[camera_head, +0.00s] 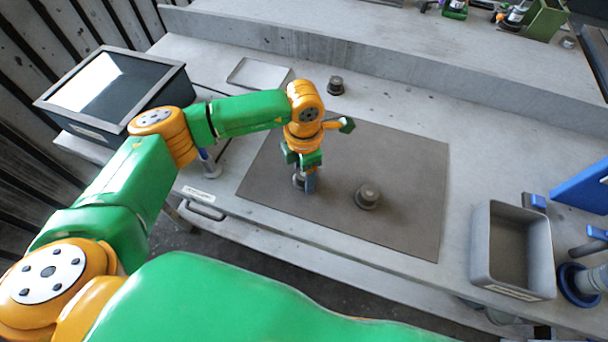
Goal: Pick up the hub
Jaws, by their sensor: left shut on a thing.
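My left gripper (305,184) points down over the left part of the brown-grey mat (410,190). It is shut on a small grey round part, the hub (298,181), which shows only partly beside the fingers. I cannot tell whether the hub touches the mat or is just above it. Another round, stepped grey-brown part (368,196) sits upright on the mat, to the right of the gripper and apart from it. A similar dark part (336,85) stands on the bench behind the mat. My right gripper is not in view.
A dark-framed box (120,118) stands at the left, with a flat light plate (259,74) behind the mat. A grey bin (481,255) and blue-trimmed items stand at the right. A raised ledge (400,70) runs along the back. The mat's right half is mostly free.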

